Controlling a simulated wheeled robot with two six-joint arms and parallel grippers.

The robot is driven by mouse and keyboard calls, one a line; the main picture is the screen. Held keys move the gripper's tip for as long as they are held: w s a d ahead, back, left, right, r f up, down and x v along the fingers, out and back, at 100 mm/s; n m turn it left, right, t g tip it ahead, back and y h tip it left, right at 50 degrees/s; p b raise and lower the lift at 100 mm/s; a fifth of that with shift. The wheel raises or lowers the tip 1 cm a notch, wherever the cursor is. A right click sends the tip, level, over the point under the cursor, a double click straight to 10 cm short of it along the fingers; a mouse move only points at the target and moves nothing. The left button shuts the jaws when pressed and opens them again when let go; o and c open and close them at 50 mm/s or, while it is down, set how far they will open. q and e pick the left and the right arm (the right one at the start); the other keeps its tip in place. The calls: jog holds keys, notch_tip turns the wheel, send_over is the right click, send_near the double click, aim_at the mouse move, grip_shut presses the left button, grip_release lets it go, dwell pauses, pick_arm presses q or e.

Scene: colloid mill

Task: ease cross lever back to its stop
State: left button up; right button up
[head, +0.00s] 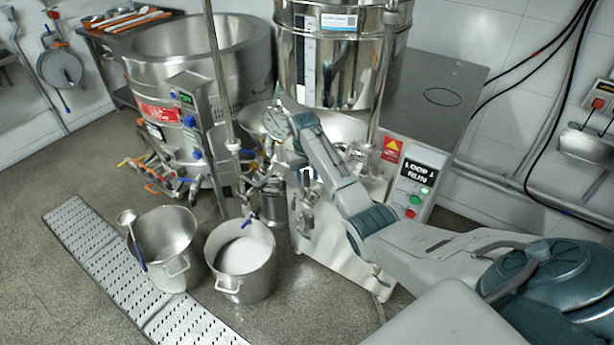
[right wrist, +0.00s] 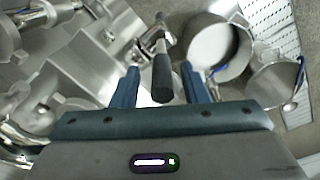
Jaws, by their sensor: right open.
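The cross lever's black handle (right wrist: 162,78) shows in the right wrist view, on a metal fitting at the machine's front. My right gripper (right wrist: 160,88) is open, with one blue finger on each side of the handle. There are visible gaps between the handle and both fingers; I see no firm contact. In the head view my right arm reaches in from the right to the colloid mill (head: 340,245), and its forearm hides much of the lever area. My left gripper is not in view.
A pot of white liquid (head: 243,255) and a steel pot with a ladle (head: 165,240) stand on the floor left of the mill. A drain grate (head: 85,235) runs beside them. A large steel kettle (head: 195,60) stands behind. The mill's button panel (head: 414,190) is right of my forearm.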

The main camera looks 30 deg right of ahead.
jog(key=shift+f, duration=0.75)
grip_shut()
